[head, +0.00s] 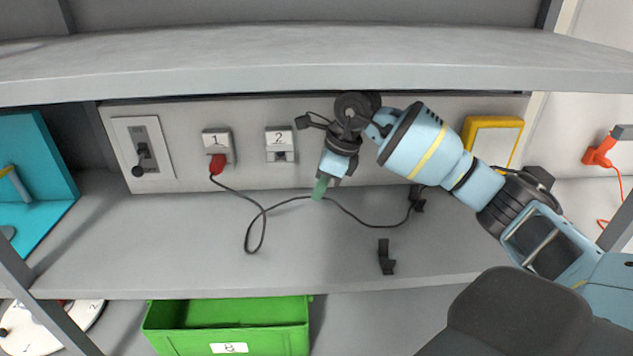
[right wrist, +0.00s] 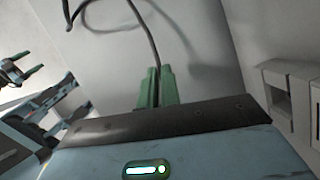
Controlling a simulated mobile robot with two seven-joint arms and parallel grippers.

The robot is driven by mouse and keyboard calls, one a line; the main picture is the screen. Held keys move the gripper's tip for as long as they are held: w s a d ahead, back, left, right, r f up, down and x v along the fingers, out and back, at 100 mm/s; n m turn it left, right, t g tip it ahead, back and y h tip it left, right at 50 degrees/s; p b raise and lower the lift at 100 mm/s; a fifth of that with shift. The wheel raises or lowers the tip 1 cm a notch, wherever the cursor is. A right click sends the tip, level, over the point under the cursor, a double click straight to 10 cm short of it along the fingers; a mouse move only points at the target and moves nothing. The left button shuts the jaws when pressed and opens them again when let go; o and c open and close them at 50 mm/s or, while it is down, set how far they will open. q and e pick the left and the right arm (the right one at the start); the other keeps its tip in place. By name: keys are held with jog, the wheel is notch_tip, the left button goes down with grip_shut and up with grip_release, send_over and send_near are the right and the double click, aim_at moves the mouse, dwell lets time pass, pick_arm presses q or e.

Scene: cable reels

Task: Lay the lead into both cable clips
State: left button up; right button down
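The dark lead (head: 259,232) runs from a red plug (head: 217,163) in socket 1, makes a loop on the shelf and passes my right gripper (head: 321,187). That gripper's green fingertips (right wrist: 155,88) are shut on the lead, which rises from between them in the right wrist view. The lead continues right to a black clip (head: 418,199) at the back; I cannot tell whether it sits inside. A second black clip (head: 386,257) stands nearer the front, apart from the lead. My left gripper (right wrist: 28,66) shows only in the right wrist view, its green tips apart.
An upper shelf (head: 300,75) overhangs the work shelf (head: 150,240). A green crate (head: 228,338) stands below. A yellow-edged box (head: 493,137) and an orange plug (head: 598,155) are at right.

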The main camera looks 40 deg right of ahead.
jog(key=shift+s+d+r+p, duration=0.1)
jog(key=shift+s+p, duration=0.3)
jog(key=shift+s, duration=1.1)
jog(key=shift+s+d+p, duration=0.15)
jog(key=shift+s+p, duration=0.35)
jog(key=shift+s, duration=1.5)
jog(key=shift+s+d+n+p, duration=0.1)
jog(key=shift+s+n+p, duration=0.25)
jog(key=shift+s, duration=1.05)
jog(key=shift+s+d+p, duration=0.15)
jog(key=shift+s+p, duration=0.35)
jog(key=shift+s, duration=1.5)
jog(key=shift+s+n, duration=0.25)
jog(key=shift+s, duration=0.95)
pick_arm(q)
jog(key=w+r+t, duration=0.1)
jog(key=w+r, duration=0.4)
jog(key=r, duration=0.2)
jog(key=shift+w+r+t, duration=0.15)
jog(key=shift+t, duration=0.25)
